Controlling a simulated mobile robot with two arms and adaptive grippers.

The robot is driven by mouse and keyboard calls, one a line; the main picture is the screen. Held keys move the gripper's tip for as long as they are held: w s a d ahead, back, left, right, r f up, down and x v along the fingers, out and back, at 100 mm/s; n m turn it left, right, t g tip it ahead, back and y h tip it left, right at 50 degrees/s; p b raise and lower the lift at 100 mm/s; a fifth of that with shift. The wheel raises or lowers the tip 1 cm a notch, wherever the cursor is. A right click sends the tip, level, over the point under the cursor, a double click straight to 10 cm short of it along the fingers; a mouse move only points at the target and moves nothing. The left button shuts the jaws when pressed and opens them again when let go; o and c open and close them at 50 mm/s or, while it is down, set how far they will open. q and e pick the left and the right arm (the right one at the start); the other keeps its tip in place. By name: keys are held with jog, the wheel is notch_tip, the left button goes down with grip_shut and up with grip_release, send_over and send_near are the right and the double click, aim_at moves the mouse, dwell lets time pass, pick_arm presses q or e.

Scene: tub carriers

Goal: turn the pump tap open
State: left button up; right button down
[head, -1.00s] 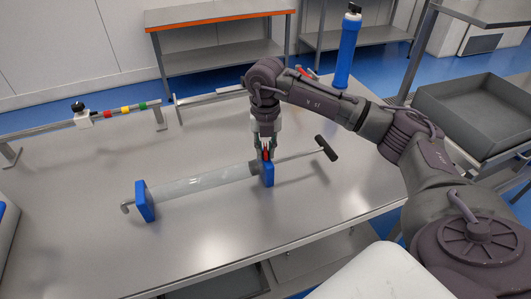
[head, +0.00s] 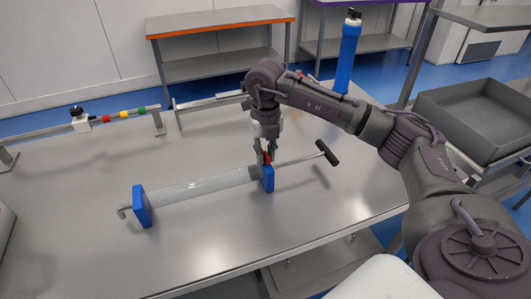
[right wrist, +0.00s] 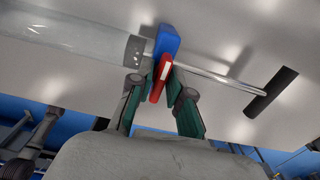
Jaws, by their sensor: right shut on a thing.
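The pump lies on the steel table (head: 90,200). It has a clear cylinder (head: 200,187) between two blue end blocks, a bent spout at the left end and a rod with a black T-handle (head: 327,152) at the right. The red tap (right wrist: 160,78) stands at the right blue block (head: 268,178). My right gripper (head: 265,152) comes down over that block from above. In the right wrist view its green-padded fingers (right wrist: 161,85) are shut on the red tap, one on each side. The tap's base is partly hidden. My left gripper is out of view.
A rail with a white slider (head: 80,121) and red, yellow and green markers runs along the table's back left. A blue cylinder (head: 347,58) stands behind my right arm. A grey tub (head: 478,115) sits at the right. The table's front is clear.

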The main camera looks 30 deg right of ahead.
aim_at(266, 153)
jog(key=c, duration=1.1)
grip_release()
jog(key=shift+r, duration=0.15)
notch_tip(266, 153, up, 12)
jog(key=shift+f, duration=0.1)
